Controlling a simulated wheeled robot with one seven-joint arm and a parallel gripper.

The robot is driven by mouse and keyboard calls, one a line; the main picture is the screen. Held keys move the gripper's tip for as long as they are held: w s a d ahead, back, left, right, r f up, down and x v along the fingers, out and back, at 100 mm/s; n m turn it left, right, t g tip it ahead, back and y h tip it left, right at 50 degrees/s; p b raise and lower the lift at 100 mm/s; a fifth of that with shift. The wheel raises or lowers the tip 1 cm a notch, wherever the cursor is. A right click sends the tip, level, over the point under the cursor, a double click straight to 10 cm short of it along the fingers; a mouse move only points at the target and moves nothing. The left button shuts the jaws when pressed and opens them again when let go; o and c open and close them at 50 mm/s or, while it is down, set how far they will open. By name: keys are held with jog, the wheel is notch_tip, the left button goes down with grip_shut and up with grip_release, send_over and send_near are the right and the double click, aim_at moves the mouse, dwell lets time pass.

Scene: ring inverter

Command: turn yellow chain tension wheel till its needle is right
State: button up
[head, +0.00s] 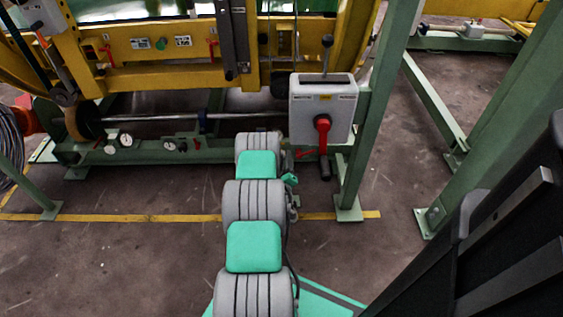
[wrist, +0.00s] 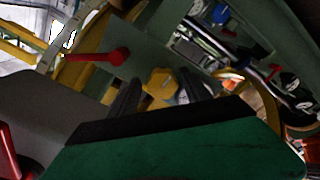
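In the wrist view a yellow lobed knob (wrist: 162,83), which looks like the tension wheel, sits on a grey-green plate. My gripper (wrist: 161,88) has its two dark fingers apart, one on each side of the knob in the picture. I cannot tell whether the fingertips are level with it or short of it, and no contact is clear. Small white dials show at the right of the wrist view (wrist: 289,80), and on the lower rail in the head view (head: 126,140). Their needles are too small to read. In the head view the knob and my gripper are not discernible.
A red lever (wrist: 97,56) stands close left of the knob. A grey box (head: 322,110) with a red handle (head: 322,130) is near my arm. Yellow machine beams (head: 160,75) and green posts (head: 375,110) surround the area. Open floor (head: 120,265) lies at the front left.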

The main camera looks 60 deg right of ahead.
jog(key=shift+o, duration=0.4)
jog(key=shift+w+a, duration=0.1)
jog(key=shift+w, duration=0.05)
jog(key=p+v, duration=0.1)
jog(key=v, duration=0.6)
jog(key=shift+s+a, duration=0.2)
jog(key=shift+a, duration=0.15)
